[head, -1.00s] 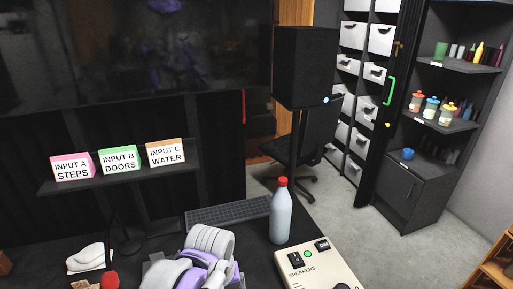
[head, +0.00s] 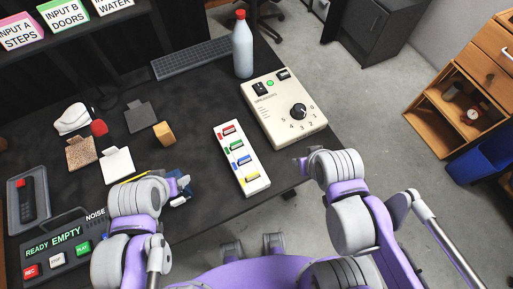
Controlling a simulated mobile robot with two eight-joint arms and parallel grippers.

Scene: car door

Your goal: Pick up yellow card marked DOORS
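No card marked DOORS in yellow can be made out. A thin yellow edge (head: 133,179) shows just behind my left wrist; most of it is hidden, and I cannot tell what it is. The sign reading INPUT B DOORS (head: 64,15) has a green top and stands on the shelf at the upper left. My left gripper (head: 183,184) is low over the front of the desk, beside small blue pieces; its fingers are too small to read. My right gripper (head: 299,163) hangs off the desk's right front edge, right of the slider box, and its opening is unclear.
A slider box (head: 241,158), a speaker control box (head: 284,108), a bottle (head: 242,48) and a keyboard (head: 193,59) are on the dark desk. Sample squares (head: 117,165) and a recorder panel (head: 59,250) lie left.

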